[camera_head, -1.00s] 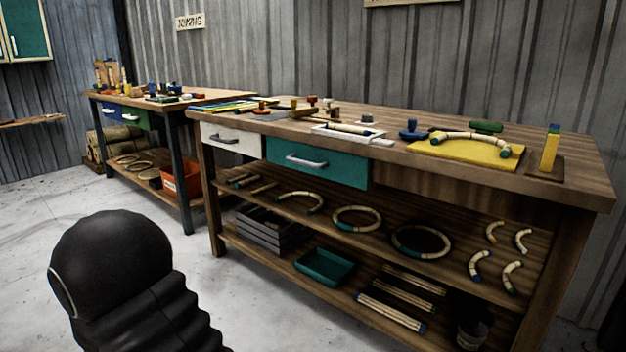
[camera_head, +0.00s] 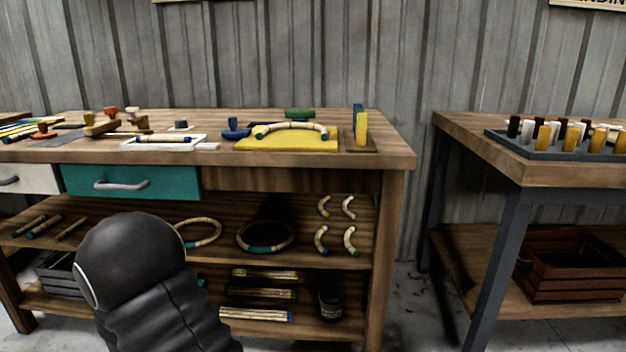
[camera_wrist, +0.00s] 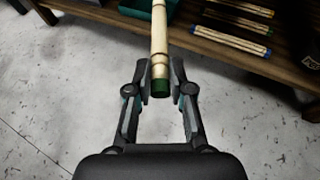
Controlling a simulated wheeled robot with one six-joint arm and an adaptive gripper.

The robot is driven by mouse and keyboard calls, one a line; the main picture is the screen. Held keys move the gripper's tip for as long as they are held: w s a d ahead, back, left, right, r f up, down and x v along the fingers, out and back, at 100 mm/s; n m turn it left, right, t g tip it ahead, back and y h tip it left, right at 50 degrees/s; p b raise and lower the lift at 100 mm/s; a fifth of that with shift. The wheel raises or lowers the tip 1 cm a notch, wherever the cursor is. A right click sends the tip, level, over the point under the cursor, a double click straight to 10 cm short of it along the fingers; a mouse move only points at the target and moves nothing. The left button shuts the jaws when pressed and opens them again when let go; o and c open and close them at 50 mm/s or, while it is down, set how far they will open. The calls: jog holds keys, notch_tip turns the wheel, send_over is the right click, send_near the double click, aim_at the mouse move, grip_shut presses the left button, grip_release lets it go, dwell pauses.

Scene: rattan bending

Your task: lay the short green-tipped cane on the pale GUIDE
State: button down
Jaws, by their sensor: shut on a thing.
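The short green-tipped cane (camera_wrist: 159,42) is pale with darker bands. In the wrist view it sticks out away from me, its dark green end between the fingers of my gripper (camera_wrist: 158,78), which is shut on it near that end. Its far end is cut off by the top of the picture. In the head view my gripper and this cane do not show. A pale shallow white holder (camera_head: 185,146) on the bench top has a cane lying in it; I cannot tell whether it is the GUIDE.
The wooden bench (camera_head: 380,158) carries a yellow board (camera_head: 290,145) with a bent cane, and a yellow upright block (camera_head: 361,130). Its shelves hold rings and canes. A second bench (camera_head: 540,172) at right bears a rack of pegs (camera_head: 560,144). Between the benches is a gap.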

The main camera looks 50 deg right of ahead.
jog(key=s+d+f+m+g+h+b, duration=0.2)
jog(key=d+f+m+g+h, duration=0.15)
jog(key=d+f, duration=0.7)
jog(key=s+d+f+m+g+h+b, duration=0.2)
jog(key=s+d+f+m+g, duration=0.3)
jog(key=s+d+f, duration=0.35)
jog(key=s+d+f+m+g+h+b, duration=0.3)
jog(key=s+d+f+m+g, duration=0.25)
jog(key=s+f, duration=0.45)
jog(key=w+d+f, duration=0.1)
jog(key=w+f, duration=0.1)
jog(key=w, duration=0.2)
jog(key=w+d+f+b, duration=0.1)
jog(key=w+d+f, duration=0.1)
jog(key=w+f, duration=0.1)
jog(key=w+d+f, duration=0.1)
jog(key=w+f, duration=0.2)
jog(key=w, duration=0.2)
jog(key=shift+w+d+f+b, duration=0.15)
jog(key=shift+w+f+b, duration=0.1)
jog(key=shift+b, duration=0.15)
jog(key=shift+f+b, duration=0.4)
jog(key=shift+f, duration=1.5)
jog(key=shift+s+f, duration=0.1)
jog(key=c, duration=1)
grip_release()
jog(key=shift+c, duration=0.2)
